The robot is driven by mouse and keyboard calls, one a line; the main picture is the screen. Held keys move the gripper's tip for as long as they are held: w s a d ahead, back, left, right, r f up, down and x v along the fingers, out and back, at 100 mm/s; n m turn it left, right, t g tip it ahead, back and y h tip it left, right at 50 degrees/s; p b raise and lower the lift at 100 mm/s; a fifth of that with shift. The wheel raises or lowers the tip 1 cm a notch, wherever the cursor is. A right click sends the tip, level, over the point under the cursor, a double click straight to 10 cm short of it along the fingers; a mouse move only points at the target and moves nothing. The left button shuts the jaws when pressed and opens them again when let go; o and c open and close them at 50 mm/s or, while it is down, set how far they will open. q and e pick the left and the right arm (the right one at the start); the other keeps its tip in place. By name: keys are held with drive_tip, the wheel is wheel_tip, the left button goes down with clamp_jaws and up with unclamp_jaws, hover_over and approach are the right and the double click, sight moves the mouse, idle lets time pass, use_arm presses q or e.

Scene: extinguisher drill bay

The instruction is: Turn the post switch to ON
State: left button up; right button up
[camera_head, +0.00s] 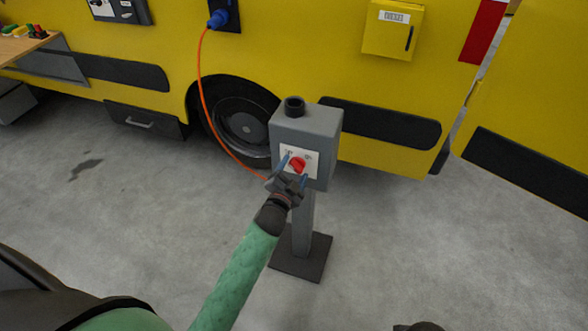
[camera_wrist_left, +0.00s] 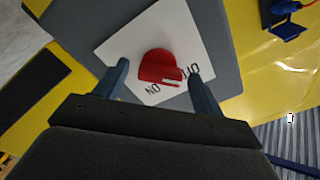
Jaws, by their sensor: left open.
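The grey post switch box (camera_head: 322,126) stands upright on a dark base plate in the head view. Its white label plate (camera_wrist_left: 122,45) carries a red knob (camera_wrist_left: 157,64), with OFF and ON printed beside it. In the wrist view a pale mark on the knob's edge lies between the two words; I cannot tell the exact setting. My left gripper (camera_head: 294,167) is open at the box's front, with one finger on each side of the knob. I cannot tell whether the fingers touch it. My right gripper is not clearly in view.
A yellow vehicle (camera_head: 265,45) with a dark wheel stands close behind the post. An orange cable (camera_head: 204,92) runs from a blue plug (camera_head: 218,18) down behind the box. A bench (camera_head: 18,48) is at far left. The grey floor (camera_head: 130,215) is clear.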

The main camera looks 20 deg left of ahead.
use_arm(q)
drive_tip(key=shift+w, duration=0.2)
drive_tip(key=c, duration=1)
